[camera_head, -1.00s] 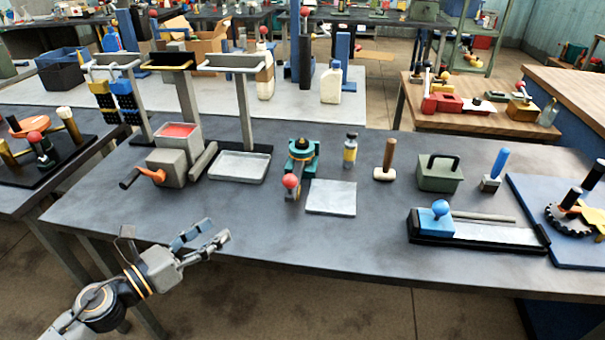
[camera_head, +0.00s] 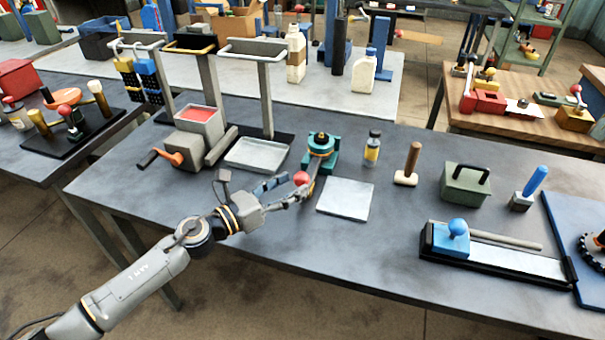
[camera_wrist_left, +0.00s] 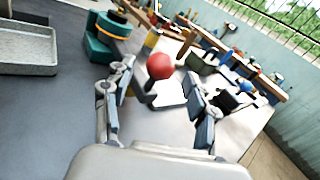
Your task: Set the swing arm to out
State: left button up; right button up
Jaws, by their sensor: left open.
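The swing arm is a short dark lever with a red ball knob (camera_head: 301,178) on a teal base (camera_head: 321,160) with an orange-yellow ring. The lever points toward the front of the table. My left gripper (camera_head: 290,187) is open at the knob, its fingers pointing right. In the left wrist view, the red ball (camera_wrist_left: 160,66) shows between and just beyond the two open fingers (camera_wrist_left: 160,88). I cannot tell whether a finger touches it. The teal base (camera_wrist_left: 106,40) is at the upper left there. My right gripper is not in view.
A grey square plate (camera_head: 345,198) lies right of the lever. A shallow tray (camera_head: 256,154) and a crank box (camera_head: 196,145) stand to the left. A bottle (camera_head: 372,150) and a wooden-handled tool (camera_head: 408,165) stand to the right. The front of the table is clear.

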aim_at(302, 180)
pick_arm(q)
jog(key=shift+x, duration=2.05)
grip_shut()
